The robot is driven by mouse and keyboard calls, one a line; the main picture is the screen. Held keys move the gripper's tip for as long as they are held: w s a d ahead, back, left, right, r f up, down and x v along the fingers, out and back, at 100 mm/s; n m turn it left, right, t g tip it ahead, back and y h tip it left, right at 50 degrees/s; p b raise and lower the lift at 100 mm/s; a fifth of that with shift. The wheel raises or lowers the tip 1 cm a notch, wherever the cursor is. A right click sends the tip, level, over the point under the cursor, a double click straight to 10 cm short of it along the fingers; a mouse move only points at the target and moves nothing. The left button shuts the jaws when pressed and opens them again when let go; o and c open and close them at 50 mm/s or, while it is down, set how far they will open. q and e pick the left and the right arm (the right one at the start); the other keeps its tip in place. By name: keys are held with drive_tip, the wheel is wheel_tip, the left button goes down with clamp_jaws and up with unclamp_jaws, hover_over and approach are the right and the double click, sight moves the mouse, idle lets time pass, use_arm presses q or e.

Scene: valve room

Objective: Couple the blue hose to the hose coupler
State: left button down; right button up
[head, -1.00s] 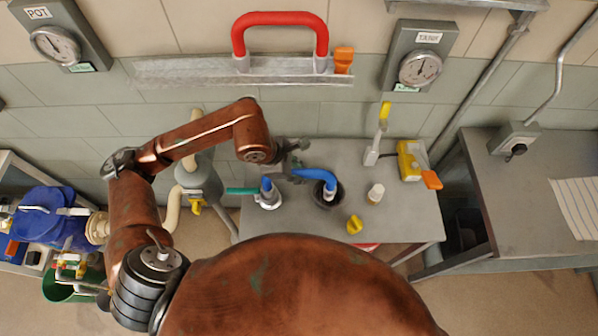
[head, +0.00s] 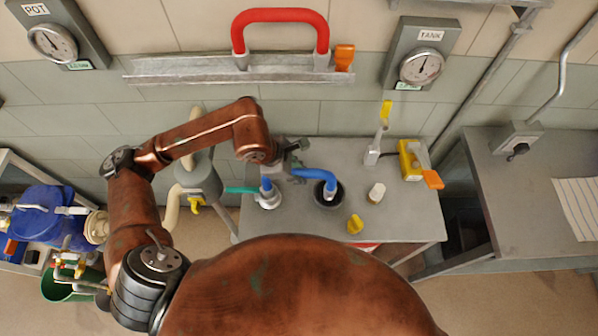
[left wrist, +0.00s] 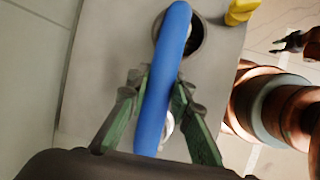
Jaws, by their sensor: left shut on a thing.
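The blue hose (head: 315,175) arches above the grey bench. Its right end goes down into a dark round ring (head: 340,196). A blue length also stands in the silver hose coupler (head: 268,201), which has a teal lever; my gripper covers the stretch between them. My left gripper (head: 293,160) is shut on the hose. In the left wrist view the hose (left wrist: 165,80) runs between its green-padded fingers (left wrist: 153,112). A silver ring (left wrist: 168,127) shows partly behind the hose there. Whether the hose end is seated is unclear. A dark gripper (left wrist: 290,42), probably my right one, is small at the edge.
On the bench (head: 390,222) are a yellow piece (head: 355,224), a white-topped small bottle (head: 376,193), a white valve with yellow handle (head: 376,145) and a yellow box with orange lever (head: 410,160). A grey pipe body (head: 200,178) stands left. A red hose (head: 280,16) hangs on the wall.

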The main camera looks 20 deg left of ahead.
use_arm(q)
drive_tip(key=c, duration=1.7)
unclamp_jaws()
drive_tip(key=shift+o, duration=0.2)
drive_tip(key=shift+o, duration=0.6)
drive_tip(key=o, duration=0.3)
drive_tip(key=shift+r, duration=0.1)
drive_tip(key=shift+r+p, duration=1.55)
drive_tip(key=shift+r, duration=1.85)
